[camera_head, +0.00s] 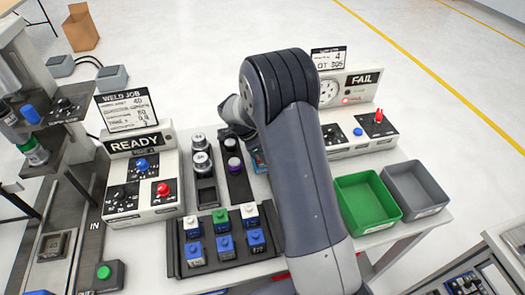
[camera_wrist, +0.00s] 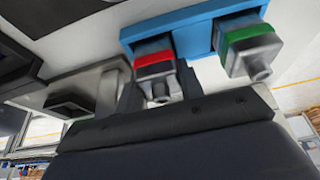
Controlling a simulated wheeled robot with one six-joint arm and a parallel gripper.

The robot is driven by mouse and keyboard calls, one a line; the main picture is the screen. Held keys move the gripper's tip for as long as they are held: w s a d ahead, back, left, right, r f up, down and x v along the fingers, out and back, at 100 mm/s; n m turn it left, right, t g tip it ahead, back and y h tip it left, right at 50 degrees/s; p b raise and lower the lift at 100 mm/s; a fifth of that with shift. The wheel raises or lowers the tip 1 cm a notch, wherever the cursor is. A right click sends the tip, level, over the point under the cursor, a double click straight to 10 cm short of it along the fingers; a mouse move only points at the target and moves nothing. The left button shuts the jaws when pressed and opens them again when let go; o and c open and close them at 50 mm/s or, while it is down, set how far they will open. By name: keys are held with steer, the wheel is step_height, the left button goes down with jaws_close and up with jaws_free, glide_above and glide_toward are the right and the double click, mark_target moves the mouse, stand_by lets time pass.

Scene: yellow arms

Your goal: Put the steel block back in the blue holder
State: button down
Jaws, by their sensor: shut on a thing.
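In the wrist view, a grey steel block with a red band (camera_wrist: 156,65) is between the two dark fingers of my gripper (camera_wrist: 159,84), which is shut on it. The block is at the left part of the blue holder (camera_wrist: 190,42); I cannot tell how far it sits in its slot. A second grey block with a green band (camera_wrist: 243,45) is at the holder's right part, apart from my fingers. In the head view, my arm hides my gripper and most of the holder; a small blue piece (camera_head: 259,160) shows at the arm's left edge.
A dark tray with several blue, white and green pieces (camera_head: 177,262) lies front left of my arm. Left stands a READY station (camera_head: 137,142), right a FAIL station (camera_head: 363,79). A green bin (camera_head: 366,205) and a grey bin (camera_head: 416,191) stand right of my arm.

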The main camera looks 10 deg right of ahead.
steer(key=c, duration=0.9)
jaws_free()
steer(key=shift+r, duration=0.2)
steer(key=b+v, duration=0.2)
steer(key=v, duration=0.9)
steer(key=shift+a+r+b, duration=0.25)
steer(key=shift+r+b, duration=0.05)
